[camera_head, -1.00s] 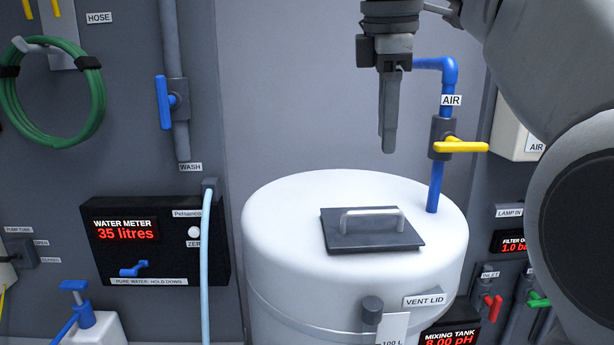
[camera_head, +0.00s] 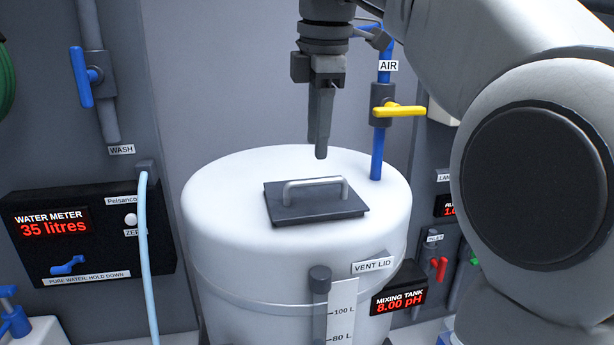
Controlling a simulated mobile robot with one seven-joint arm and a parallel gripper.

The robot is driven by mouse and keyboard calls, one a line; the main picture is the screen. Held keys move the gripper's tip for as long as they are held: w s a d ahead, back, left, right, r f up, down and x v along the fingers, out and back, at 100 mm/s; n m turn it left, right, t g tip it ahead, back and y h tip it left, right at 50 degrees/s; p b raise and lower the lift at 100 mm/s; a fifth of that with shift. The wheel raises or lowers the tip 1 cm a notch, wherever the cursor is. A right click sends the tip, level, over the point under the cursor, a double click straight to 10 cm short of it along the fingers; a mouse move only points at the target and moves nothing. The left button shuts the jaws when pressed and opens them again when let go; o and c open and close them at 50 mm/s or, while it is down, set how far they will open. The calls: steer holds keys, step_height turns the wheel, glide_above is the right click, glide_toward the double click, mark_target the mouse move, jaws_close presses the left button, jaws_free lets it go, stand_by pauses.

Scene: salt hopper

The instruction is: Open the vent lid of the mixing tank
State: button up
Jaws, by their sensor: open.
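The white mixing tank (camera_head: 230,215) stands in the middle of the view. On its top lies the dark square vent lid (camera_head: 310,212), flat and closed, with a silver bar handle (camera_head: 314,184) across it. A "VENT LID" label (camera_head: 373,265) is on the tank's front right. My gripper (camera_head: 320,152) points down above the lid's back edge, a little above and apart from the handle. It is seen edge-on and holds nothing that I can see.
A blue air pipe (camera_head: 377,155) with a yellow valve handle (camera_head: 400,110) rises at the tank's back right, close to my arm. A pale blue hose (camera_head: 146,250) hangs at the left by the water meter (camera_head: 90,240). A sight gauge (camera_head: 320,300) stands at the tank's front.

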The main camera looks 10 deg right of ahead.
mark_target(315, 183)
steer(key=f, duration=0.3)
steer(key=w+f, duration=0.1)
steer(key=f, duration=0.2)
steer(key=shift+w+f, duration=0.1)
steer(key=shift+w, duration=0.05)
jaws_close()
stand_by(1.3)
